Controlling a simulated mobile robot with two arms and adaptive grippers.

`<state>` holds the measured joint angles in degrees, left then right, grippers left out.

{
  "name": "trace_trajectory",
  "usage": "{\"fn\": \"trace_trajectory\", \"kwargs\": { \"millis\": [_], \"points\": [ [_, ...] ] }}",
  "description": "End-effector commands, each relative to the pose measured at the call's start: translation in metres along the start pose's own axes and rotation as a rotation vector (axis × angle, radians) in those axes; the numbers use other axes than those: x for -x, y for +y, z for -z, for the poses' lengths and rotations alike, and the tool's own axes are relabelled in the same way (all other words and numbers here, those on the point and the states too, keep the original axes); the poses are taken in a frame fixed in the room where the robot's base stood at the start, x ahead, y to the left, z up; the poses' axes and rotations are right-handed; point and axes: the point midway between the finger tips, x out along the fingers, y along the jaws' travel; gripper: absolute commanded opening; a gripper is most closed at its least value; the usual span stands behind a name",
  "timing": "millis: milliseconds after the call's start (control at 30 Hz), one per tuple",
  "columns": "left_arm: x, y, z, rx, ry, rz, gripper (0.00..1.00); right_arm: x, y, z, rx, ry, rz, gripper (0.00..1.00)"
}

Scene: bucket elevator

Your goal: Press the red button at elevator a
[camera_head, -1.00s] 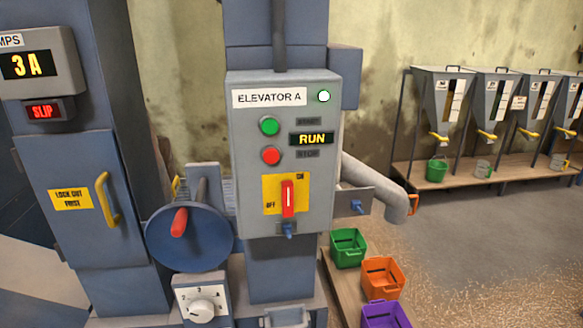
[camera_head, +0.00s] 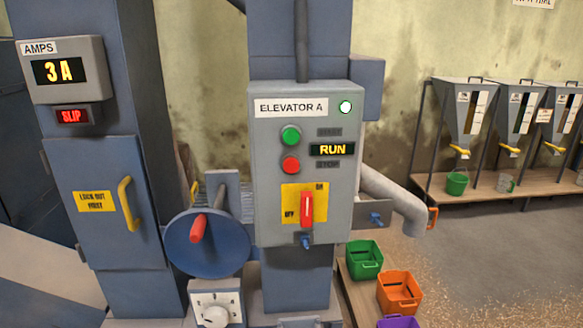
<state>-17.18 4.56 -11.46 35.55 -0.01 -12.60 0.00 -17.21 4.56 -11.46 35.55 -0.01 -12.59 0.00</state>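The red button (camera_head: 291,166) is on the grey control box (camera_head: 262,215) labelled "ELEVATOR A", near the middle of the head view. It sits just below a green button (camera_head: 291,136), beside a small plate that reads "STOP". A display (camera_head: 332,150) to its right reads "RUN" in yellow, and a round lamp (camera_head: 346,107) at the top right is lit. A red switch handle (camera_head: 307,209) on a yellow plate is below, pointing up toward "ON". Neither gripper is in view, and nothing covers the button.
A blue wheel with a red handle (camera_head: 199,229) juts out left of the box. Farther left, a cabinet has a yellow handle (camera_head: 129,203); above it are a "3 A" display (camera_head: 59,71) and a lit "SLIP" sign (camera_head: 72,116). Green (camera_head: 365,260) and orange (camera_head: 399,296) buckets stand lower right.

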Motion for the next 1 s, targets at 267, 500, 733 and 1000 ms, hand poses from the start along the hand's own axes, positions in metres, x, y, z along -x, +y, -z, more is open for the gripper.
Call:
{"fn": "trace_trajectory", "kwargs": {
  "millis": [267,500,733,1000],
  "points": [
    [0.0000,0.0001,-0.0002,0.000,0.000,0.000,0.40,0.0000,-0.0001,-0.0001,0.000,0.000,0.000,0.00],
    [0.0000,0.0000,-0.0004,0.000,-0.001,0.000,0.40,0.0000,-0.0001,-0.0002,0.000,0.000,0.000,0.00],
    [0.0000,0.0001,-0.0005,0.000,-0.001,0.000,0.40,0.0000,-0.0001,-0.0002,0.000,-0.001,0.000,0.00],
    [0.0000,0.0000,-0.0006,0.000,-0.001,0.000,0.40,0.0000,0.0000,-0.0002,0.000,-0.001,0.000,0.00]
  ]
}}
